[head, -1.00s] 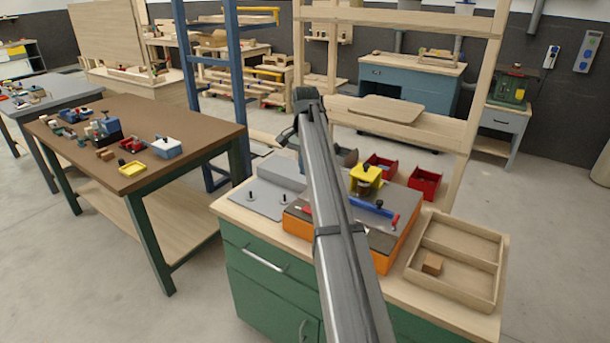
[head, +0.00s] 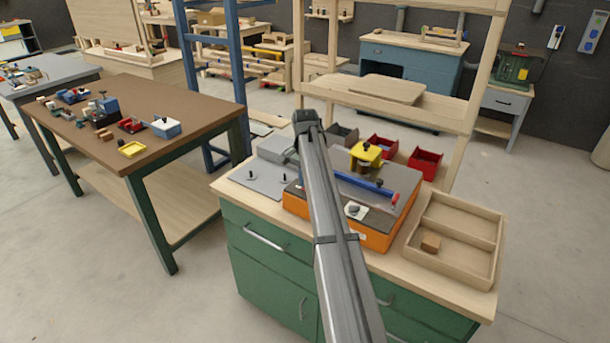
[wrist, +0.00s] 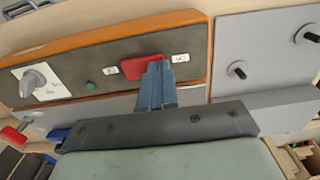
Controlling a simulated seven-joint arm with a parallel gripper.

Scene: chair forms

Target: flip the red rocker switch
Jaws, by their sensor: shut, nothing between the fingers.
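The red rocker switch (wrist: 138,67) sits on the dark face of an orange-edged panel (wrist: 200,45) in the wrist view, between two small white labels. My gripper (wrist: 156,66) is shut and empty, its blue-grey fingers together. The fingertips overlap the right part of the switch in the wrist view; I cannot tell whether they touch it. Which way the rocker is tipped is unclear. In the head view the orange panel box (head: 365,233) stands on the green cabinet, and my arm hides the switch and my fingers.
A knob on a white plate (wrist: 38,82) and a green button (wrist: 91,86) share the panel. A grey plate (wrist: 265,50) with dark knobs lies beside it. In the head view, a blue bar (head: 360,184), a yellow block (head: 367,152) and a wooden tray (head: 452,280) are close by.

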